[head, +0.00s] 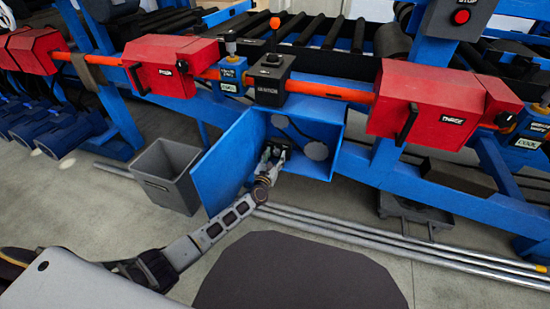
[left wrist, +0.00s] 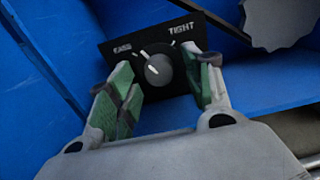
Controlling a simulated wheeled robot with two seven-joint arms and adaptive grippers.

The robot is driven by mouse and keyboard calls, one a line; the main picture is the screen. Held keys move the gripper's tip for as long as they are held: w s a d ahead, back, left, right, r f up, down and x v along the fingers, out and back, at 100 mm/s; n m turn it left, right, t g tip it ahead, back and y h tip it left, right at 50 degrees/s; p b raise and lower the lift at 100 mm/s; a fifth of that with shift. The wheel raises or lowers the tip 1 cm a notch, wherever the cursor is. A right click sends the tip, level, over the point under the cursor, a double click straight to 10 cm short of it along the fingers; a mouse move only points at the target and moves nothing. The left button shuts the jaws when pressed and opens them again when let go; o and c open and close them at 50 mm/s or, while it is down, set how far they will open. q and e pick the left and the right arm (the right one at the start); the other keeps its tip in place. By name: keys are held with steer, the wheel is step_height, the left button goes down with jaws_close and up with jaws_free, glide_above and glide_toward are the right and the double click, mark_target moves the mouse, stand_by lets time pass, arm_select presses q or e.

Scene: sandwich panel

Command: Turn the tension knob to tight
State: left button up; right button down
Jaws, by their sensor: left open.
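The tension knob (left wrist: 158,70) is a dark round knob on a black plate (left wrist: 120,48) inside the blue box. In the left wrist view, a worn label stands at the plate's upper left and TIGHT at its upper right. A white mark at the knob's upper left points toward the left label. My left gripper (left wrist: 166,74) is open, with its green-padded fingers on either side of the knob; I cannot tell whether they touch it. In the head view my left gripper (head: 275,154) reaches into the open box and hides the knob.
The blue box (head: 325,131) has its door (head: 222,165) swung open at left. A grey bin (head: 170,174) stands left of the door. Metal pipes (head: 375,237) lie on the floor. Red housings (head: 430,105) sit on the orange rail above. A grey disc (left wrist: 280,20) is right of the plate.

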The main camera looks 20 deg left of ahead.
arm_select(q)
steer(key=shift+w, duration=0.1)
arm_select(e)
steer(key=shift+w+r, duration=0.1)
steer(key=shift+w, duration=0.2)
arm_select(q)
steer(key=shift+c, duration=0.4)
steer(key=c, duration=0.9)
steer(key=shift+c, duration=0.2)
arm_select(e)
steer(key=shift+s, duration=0.3)
